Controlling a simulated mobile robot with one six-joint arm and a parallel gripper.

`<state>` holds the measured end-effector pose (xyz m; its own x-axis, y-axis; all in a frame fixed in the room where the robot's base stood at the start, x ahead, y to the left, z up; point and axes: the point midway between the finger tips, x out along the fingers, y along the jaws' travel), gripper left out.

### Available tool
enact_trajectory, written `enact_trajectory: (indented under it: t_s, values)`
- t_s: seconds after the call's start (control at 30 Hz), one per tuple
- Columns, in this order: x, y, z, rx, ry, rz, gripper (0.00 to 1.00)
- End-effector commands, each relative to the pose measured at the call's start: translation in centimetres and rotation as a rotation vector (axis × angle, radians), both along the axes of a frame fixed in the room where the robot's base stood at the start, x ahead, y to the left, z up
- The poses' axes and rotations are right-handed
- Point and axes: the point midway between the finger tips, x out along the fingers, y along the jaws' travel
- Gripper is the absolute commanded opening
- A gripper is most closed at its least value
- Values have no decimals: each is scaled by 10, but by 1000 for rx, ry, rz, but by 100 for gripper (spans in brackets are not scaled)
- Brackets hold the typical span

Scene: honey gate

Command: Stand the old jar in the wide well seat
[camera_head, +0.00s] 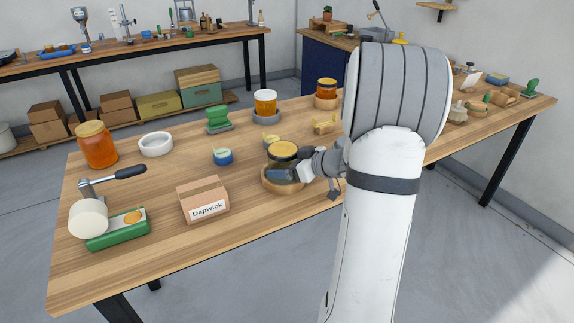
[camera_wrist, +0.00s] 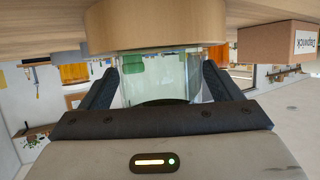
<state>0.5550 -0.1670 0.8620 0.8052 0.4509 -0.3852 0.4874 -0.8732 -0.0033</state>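A glass jar with a yellow lid (camera_head: 283,149) and dark, see-through sides stands upright, its lower part inside a round wooden seat (camera_head: 283,187). In the wrist view the picture is upside down: the clear, greenish jar (camera_wrist: 160,78) is between my dark fingers, and the pale wooden seat (camera_wrist: 160,24) hides its base. My gripper (camera_head: 300,170) reaches the jar from the right, with a finger close against each side of the glass. I cannot tell whether the jar rests fully on the seat floor.
An empty white ring (camera_head: 156,146) lies at the left, beside an orange jar (camera_head: 97,146). A Dapwick box (camera_head: 203,201) stands left of the wooden seat. Filled jars stand in a grey seat (camera_head: 266,116) and another wooden seat (camera_head: 326,103) behind. The front right tabletop is clear.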

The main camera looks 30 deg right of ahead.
Motion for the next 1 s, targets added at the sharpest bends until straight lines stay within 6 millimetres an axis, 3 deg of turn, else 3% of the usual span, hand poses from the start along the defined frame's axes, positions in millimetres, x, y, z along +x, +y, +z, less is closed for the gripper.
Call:
enact_trajectory:
  t_s: [0.13, 0.57, 1.0]
  values:
    - [0, 0, 0, 0, 0, 0, 97]
    - [-3, -3, 7, -1, 0, -2, 97]
    - [-79, -46, 41, -2, -1, -6, 97]
